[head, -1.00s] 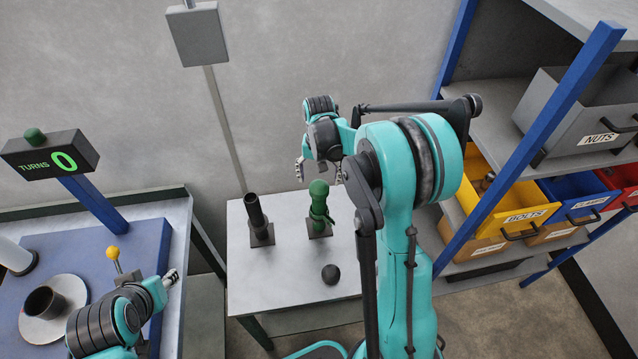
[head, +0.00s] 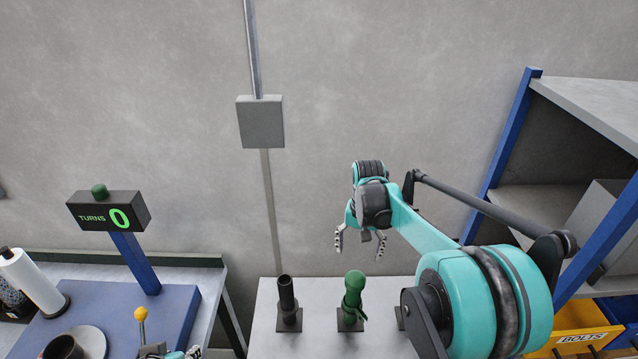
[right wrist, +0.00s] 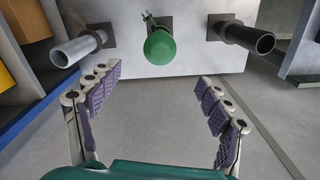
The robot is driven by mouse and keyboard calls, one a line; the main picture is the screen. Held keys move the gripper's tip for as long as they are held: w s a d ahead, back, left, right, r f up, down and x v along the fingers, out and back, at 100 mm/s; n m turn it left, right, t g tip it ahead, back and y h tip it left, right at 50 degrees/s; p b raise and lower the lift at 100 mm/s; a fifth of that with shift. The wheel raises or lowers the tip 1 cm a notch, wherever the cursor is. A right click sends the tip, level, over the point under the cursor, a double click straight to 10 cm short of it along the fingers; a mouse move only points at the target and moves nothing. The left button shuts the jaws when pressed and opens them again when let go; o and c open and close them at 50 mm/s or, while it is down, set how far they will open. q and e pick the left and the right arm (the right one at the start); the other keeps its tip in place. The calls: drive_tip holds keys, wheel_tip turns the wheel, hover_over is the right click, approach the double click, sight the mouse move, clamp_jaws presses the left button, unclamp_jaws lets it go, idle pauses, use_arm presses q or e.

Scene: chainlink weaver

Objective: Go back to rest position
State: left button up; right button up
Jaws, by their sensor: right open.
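My right gripper (head: 360,250) hangs open and empty above the table in the head view. In the right wrist view its two fingers (right wrist: 158,100) are wide apart with nothing between them. The arm reaches in from the lower right. My left gripper (head: 172,353) shows only in part at the bottom edge of the head view, over the blue bench; whether it is open or shut is hidden.
A black tube (head: 287,297) and a green post (head: 353,295) stand on the grey table (head: 262,345). The wrist view also shows a grey tube (right wrist: 75,48). A shelf (head: 600,105) with a yellow bin (head: 570,335) is at right. A TURNS sign (head: 108,212) reads 0.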

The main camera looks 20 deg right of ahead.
drive_tip(key=s+a+f+n+t+b, duration=0.2)
drive_tip(key=s+a+f+b, duration=0.1)
drive_tip(key=s, duration=0.3)
drive_tip(key=s+a+f+n+t+b, duration=0.2)
drive_tip(key=s+f+b, duration=0.2)
drive_tip(key=s+b, duration=0.2)
drive_tip(key=s+a+f+n+t+b, duration=0.2)
drive_tip(key=s+a+f+t+b, duration=0.1)
drive_tip(key=s, duration=0.4)
drive_tip(key=shift+s+a+f+b, duration=0.35)
drive_tip(key=shift+f+b, duration=0.25)
drive_tip(key=shift+b, duration=0.6)
